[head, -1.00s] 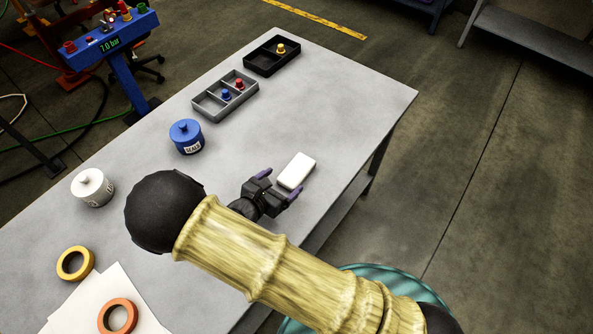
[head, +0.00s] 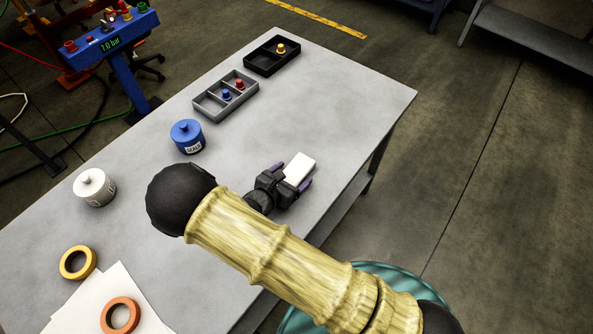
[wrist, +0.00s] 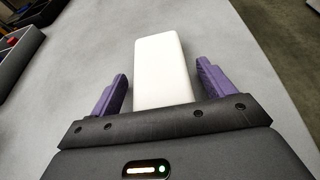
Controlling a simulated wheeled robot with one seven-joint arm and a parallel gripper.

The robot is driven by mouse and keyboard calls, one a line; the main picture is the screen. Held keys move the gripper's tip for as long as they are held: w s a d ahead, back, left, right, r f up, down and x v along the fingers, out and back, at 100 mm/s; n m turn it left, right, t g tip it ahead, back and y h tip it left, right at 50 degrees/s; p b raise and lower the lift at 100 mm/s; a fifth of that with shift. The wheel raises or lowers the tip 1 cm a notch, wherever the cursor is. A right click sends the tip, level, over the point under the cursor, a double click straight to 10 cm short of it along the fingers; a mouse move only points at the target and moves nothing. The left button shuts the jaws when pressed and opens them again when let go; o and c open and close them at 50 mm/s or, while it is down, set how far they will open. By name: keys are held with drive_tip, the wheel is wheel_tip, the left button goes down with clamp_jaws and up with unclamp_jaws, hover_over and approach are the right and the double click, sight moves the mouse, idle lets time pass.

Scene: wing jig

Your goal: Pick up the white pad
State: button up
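The white pad (head: 300,167) lies flat on the grey table, a rounded block near the table's right edge. In the wrist view the pad (wrist: 163,70) sits between the two purple fingers, with a visible gap on each side. My gripper (head: 292,174) is open around the near part of the pad. In the wrist view my gripper (wrist: 162,90) hides the pad's near end behind its dark palm. The gap looks wider on the right finger's side than on the left.
The grey table (head: 345,100) is clear beyond the pad. A blue pot (head: 187,137), a white pot (head: 93,188), a grey divided tray (head: 210,104) and a black tray (head: 262,62) stand on it. Yellow tape (head: 78,262) and orange tape (head: 120,315) lie at the lower left.

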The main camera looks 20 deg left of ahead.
sight(292, 175)
drive_tip(key=c, duration=0.9)
drive_tip(key=shift+r, duration=0.1)
wheel_tip(292, 175, up, 10)
drive_tip(key=shift+f, duration=0.1)
drive_tip(key=shift+w, duration=0.1)
